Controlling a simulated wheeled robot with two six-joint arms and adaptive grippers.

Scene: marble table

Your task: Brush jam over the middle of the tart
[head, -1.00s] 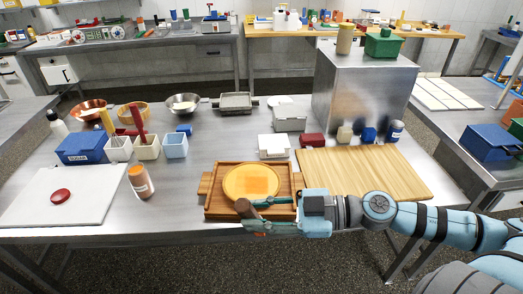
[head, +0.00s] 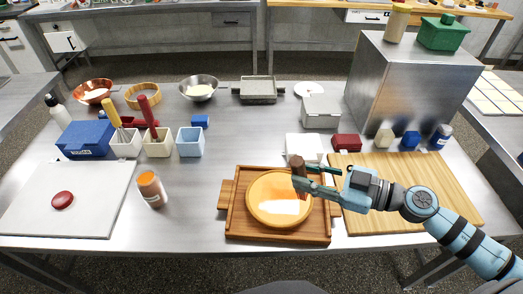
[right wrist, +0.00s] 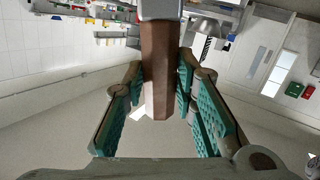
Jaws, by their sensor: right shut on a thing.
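The tart (head: 262,210), a round golden disc with a raised rim, lies in a wooden tray (head: 236,215) at the front centre. Its middle is orange with a bright, pale glare, so how far the jam covers it is hard to tell. My right gripper (head: 308,178) is over the tart's right edge, shut on the brown handle (head: 298,170) of a brush. The handle stands near upright. The right wrist view shows the handle (right wrist: 158,75) between teal finger pads and a grey metal part beyond it. The bristles are hidden. My left gripper is out of view.
An orange-brown jar (head: 151,190) stands left of the tray. A white board with a red lid (head: 63,200) is further left. A bamboo board (head: 420,180) lies to the right beneath my arm. Small bins (head: 158,148) and bowls (head: 198,89) stand behind.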

